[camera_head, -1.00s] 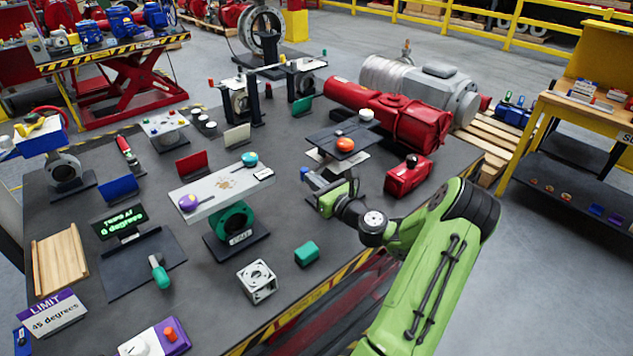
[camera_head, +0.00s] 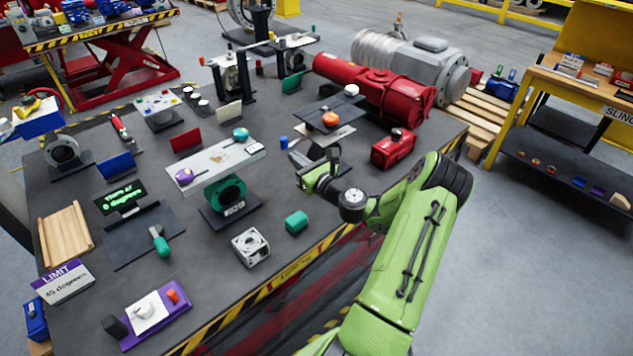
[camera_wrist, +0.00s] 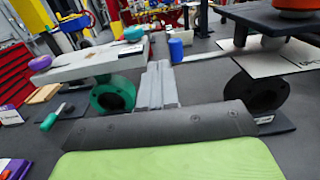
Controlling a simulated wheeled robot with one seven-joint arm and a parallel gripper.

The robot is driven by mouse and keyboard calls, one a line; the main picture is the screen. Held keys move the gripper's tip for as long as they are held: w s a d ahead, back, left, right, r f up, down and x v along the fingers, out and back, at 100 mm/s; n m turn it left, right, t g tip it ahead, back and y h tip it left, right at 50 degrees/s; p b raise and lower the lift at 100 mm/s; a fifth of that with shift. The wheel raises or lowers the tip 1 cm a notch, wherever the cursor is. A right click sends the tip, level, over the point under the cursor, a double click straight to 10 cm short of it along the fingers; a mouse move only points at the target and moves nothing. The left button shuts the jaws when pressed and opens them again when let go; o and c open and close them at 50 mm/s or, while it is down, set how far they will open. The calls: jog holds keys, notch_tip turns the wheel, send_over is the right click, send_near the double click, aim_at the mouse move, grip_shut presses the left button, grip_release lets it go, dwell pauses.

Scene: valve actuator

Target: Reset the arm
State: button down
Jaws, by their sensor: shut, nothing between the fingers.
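My green arm reaches in from the lower right over the dark workbench (camera_head: 300,255). My gripper (camera_head: 296,168) is above the bench, right of the green valve body (camera_head: 228,190) and its pale plate (camera_head: 215,166). Its fingers are together and empty. In the wrist view my gripper (camera_wrist: 158,72) points forward between the green valve body (camera_wrist: 113,95) and a black ring-shaped part (camera_wrist: 258,92). The pale plate carries a purple knob (camera_head: 183,177) and a teal knob (camera_head: 240,134). A small blue cylinder (camera_head: 284,142) stands just beyond the fingers.
A red actuator (camera_head: 375,90) and a small red box (camera_head: 393,148) lie right of a black stand with an orange knob (camera_head: 330,119). A display (camera_head: 119,197) and a LIMIT sign (camera_head: 62,281) stand left.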

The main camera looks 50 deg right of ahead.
jog(key=s+a+b, duration=0.1)
jog(key=s+a, duration=0.1)
jog(key=s, duration=0.5)
jog(key=shift+s+a+f, duration=0.25)
jog(key=shift+s+a, duration=0.05)
jog(key=shift+a, duration=0.1)
